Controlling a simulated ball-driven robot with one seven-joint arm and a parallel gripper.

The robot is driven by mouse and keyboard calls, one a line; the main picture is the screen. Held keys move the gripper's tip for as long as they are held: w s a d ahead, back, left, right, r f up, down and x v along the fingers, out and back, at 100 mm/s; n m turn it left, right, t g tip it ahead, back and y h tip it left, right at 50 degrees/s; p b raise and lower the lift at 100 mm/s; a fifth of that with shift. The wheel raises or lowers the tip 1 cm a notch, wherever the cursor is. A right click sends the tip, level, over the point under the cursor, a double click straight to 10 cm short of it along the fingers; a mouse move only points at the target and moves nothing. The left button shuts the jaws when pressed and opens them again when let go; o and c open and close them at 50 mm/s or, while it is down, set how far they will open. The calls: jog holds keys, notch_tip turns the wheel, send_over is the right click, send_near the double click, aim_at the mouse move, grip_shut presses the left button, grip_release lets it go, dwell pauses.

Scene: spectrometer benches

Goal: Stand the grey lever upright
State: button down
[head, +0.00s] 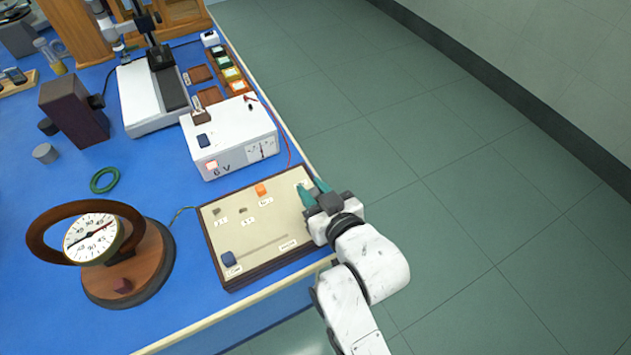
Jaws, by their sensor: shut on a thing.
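A beige control board (270,225) with a dark wooden frame lies at the right edge of the blue bench. My gripper (312,188), with teal fingers, is at the board's upper right corner. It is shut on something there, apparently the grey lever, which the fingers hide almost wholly. I cannot tell how far the lever tilts. An orange switch piece (261,189) stands left of the fingers. Two small grey-brown pieces (217,211) sit further left on the board.
A white 6 V supply box (230,140) with a meter stands just behind the board, with a red wire along its right side. A round dial instrument (92,238) on a wooden base stands left. A green ring (104,180) lies behind it. Open floor (470,200) is right.

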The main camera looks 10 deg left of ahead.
jog(key=g+p, duration=0.1)
jog(key=p, duration=0.2)
jog(key=shift+w+a+r+h, duration=0.25)
jog(key=shift+w+r+h, duration=0.05)
jog(key=shift+r+h, duration=0.1)
jog(key=shift+w+f+g+p, duration=0.1)
jog(key=shift+f+g+p, duration=0.25)
jog(key=shift+g+p, duration=0.05)
jog(key=c, duration=1)
grip_release()
jog(key=shift+o, duration=0.2)
jog(key=v, duration=1)
jog(key=shift+s+r+b, duration=0.2)
jog(key=shift+s+b, duration=0.1)
jog(key=shift+s, duration=0.05)
jog(key=shift+d, duration=0.1)
